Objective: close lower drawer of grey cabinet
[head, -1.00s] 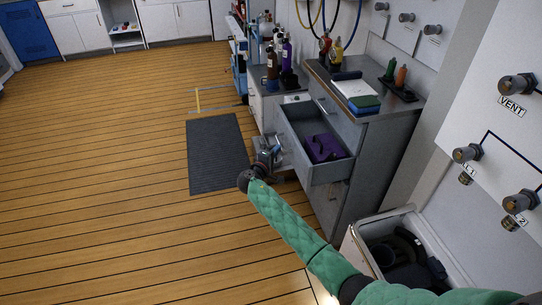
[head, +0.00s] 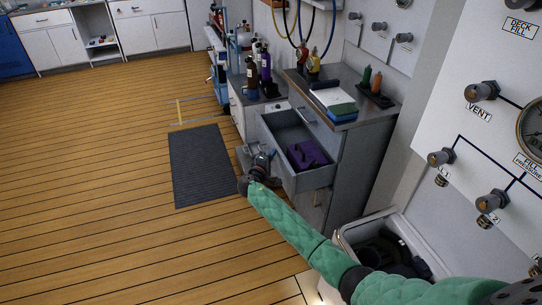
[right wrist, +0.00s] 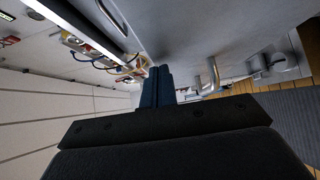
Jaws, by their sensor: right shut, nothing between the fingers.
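The grey cabinet (head: 352,165) stands right of centre in the head view. My right gripper is shut and empty, low at the cabinet's front. In the right wrist view its blue fingers (right wrist: 156,88) are together, left of a metal handle (right wrist: 212,75). My left gripper is not in view.
A dark mat (head: 202,165) lies on the wooden floor left of the drawers. Bottles (head: 265,66) and a clipboard (head: 328,97) stand or lie on the cabinet tops. An open white bin (head: 350,235) stands near my right arm. The floor at left is clear.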

